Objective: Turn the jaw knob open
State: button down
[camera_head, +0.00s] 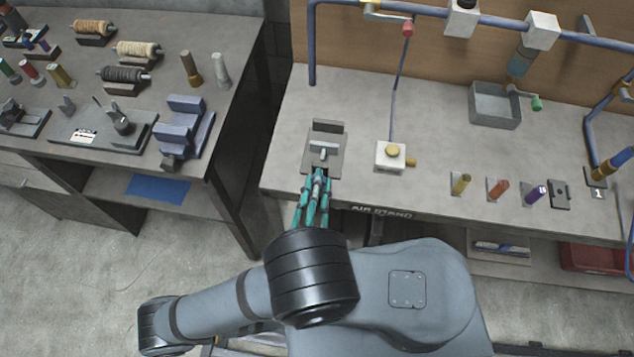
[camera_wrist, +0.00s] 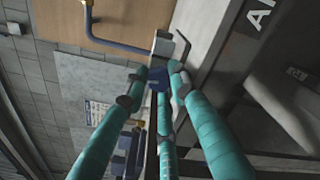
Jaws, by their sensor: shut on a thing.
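A small jaw fixture (camera_head: 337,160) lies flat near the front edge of the grey bench, left of its middle. It has a dark block at the back and a pale bar in front of it. My gripper (camera_head: 318,179), with teal fingers, reaches in from the front at the fixture's near edge. Its fingers are closed on the jaw knob at the fixture's front, which they mostly hide. In the wrist view, the fingertips (camera_wrist: 157,80) of my gripper converge around a small dark blue piece; I cannot tell how far the knob is turned.
Right of the fixture stands a white box with a yellow knob (camera_head: 392,152) and a hose. Several coloured cylinders (camera_head: 461,184) line the bench's front right. A grey basin (camera_head: 494,104) sits farther back. A second bench (camera_head: 60,105) with tools is at left, across a gap.

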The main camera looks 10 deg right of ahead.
jog(key=n, duration=0.3)
jog(key=shift+r+n+p, duration=0.2)
jog(key=shift+n+p, duration=0.1)
jog(key=shift+n, duration=0.1)
jog(key=c, duration=1.7)
grip_release()
jog(key=shift+f, duration=0.1)
jog(key=shift+s+a, duration=0.1)
jog(key=shift+s, duration=0.1)
jog(key=v, duration=1.1)
jog(key=shift+s, duration=0.3)
